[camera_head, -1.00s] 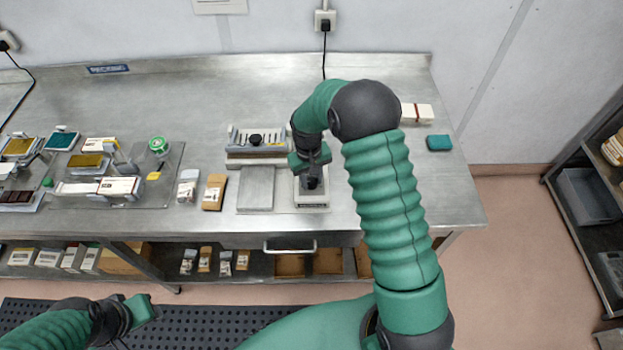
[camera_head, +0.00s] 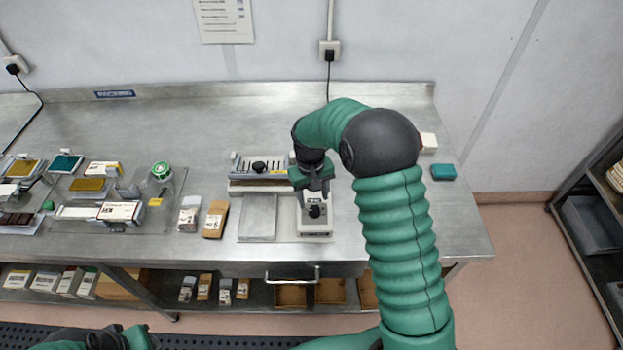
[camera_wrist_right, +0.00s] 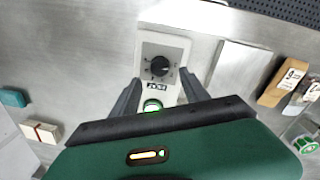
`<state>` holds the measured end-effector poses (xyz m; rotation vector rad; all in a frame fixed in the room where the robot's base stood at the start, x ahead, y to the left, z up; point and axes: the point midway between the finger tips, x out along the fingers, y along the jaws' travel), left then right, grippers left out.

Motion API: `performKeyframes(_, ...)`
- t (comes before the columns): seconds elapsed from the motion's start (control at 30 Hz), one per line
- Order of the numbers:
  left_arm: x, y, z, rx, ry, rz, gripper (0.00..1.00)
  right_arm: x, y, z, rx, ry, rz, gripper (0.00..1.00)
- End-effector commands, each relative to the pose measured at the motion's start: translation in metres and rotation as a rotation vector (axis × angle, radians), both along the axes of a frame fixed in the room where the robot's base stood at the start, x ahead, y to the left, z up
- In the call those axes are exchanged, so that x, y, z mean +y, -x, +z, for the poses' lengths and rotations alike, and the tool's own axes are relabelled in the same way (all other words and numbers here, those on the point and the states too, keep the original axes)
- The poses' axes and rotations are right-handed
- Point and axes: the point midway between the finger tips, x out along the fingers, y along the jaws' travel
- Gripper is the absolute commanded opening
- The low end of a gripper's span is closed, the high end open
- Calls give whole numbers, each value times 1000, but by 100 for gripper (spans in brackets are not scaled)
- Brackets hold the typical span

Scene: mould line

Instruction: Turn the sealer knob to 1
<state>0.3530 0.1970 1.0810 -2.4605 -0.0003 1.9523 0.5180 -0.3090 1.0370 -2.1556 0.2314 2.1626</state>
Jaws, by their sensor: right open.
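The sealer's control box (camera_head: 315,228) is a light block on the steel table, right of a flat grey plate. Its dark round knob (camera_wrist_right: 160,66) shows in the right wrist view on a grey dial face; the dial's numbers are too small to read. A green-lit round spot (camera_wrist_right: 152,105) shows on the box below the knob. My right gripper (camera_head: 315,203) points down over the box. In the right wrist view its two fingers (camera_wrist_right: 155,95) are apart, with nothing between them, just short of the knob. My left gripper (camera_head: 138,337) is at the bottom left, far from the box, its fingers unclear.
The sealer's slotted bar unit (camera_head: 260,168) stands behind the flat plate (camera_head: 258,217). Small packets (camera_head: 215,219) lie to the left. A teal block (camera_head: 443,172) lies at the right. The table between it and my arm is mostly clear.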

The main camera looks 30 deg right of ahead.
Motion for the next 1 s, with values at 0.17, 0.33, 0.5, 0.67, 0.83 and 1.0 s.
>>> performKeyframes(0.17,0,0,-10,0,0,0,36,2,-3,53,-7,1,-1,53)
performKeyframes(0.33,0,0,-13,0,0,0,36,4,-4,94,-3,-1,0,53)
performKeyframes(0.5,0,0,-14,0,0,0,36,5,-4,113,0,0,0,53)
performKeyframes(0.67,0,0,-14,0,0,0,36,5,-4,115,2,0,0,53)
performKeyframes(0.83,0,0,-14,0,0,0,36,5,-3,115,2,0,0,53)
performKeyframes(1.0,0,0,-14,0,0,0,36,8,-1,112,-2,-1,4,53)
